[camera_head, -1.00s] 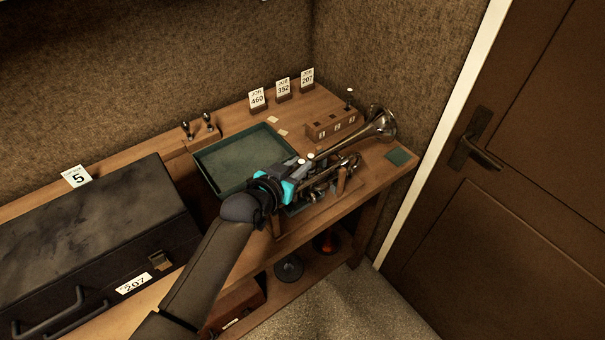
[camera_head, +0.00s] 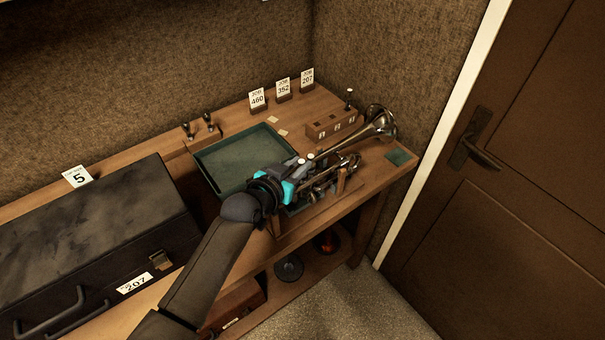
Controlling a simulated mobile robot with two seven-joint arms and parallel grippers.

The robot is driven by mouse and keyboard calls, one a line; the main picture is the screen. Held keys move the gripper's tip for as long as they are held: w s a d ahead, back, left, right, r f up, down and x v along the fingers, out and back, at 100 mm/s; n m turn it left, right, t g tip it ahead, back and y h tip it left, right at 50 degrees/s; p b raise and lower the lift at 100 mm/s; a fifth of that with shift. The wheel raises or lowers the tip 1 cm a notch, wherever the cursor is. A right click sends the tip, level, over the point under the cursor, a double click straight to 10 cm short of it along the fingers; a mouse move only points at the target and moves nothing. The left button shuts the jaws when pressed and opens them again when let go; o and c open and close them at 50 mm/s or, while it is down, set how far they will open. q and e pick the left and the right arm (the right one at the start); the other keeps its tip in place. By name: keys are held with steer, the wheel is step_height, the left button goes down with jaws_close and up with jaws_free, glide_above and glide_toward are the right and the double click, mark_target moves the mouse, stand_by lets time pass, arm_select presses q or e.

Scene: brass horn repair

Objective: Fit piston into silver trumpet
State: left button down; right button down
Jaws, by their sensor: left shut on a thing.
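The silver trumpet (camera_head: 378,127) lies on its stand on the workbench, its bell toward the back right. My left gripper (camera_head: 298,172) is at the trumpet's near valve section, with its fingers shut. What it holds is mostly hidden by the gripper; a small pale cap (camera_head: 309,158) shows beside the fingers, and I cannot tell whether it belongs to the held piston or to the trumpet. A piston (camera_head: 349,96) stands upright at the right end of a wooden block (camera_head: 331,125) with several slots. My right gripper is not in view.
A green-lined tray (camera_head: 203,176) sits left of the trumpet. Job cards 460 (camera_head: 257,98), 352 (camera_head: 283,88) and 207 (camera_head: 307,79) stand at the back. A black case (camera_head: 100,225) fills the left side. A green pad (camera_head: 401,157) lies at the right end.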

arm_select(q)
steer(key=c, duration=0.7)
jaws_free()
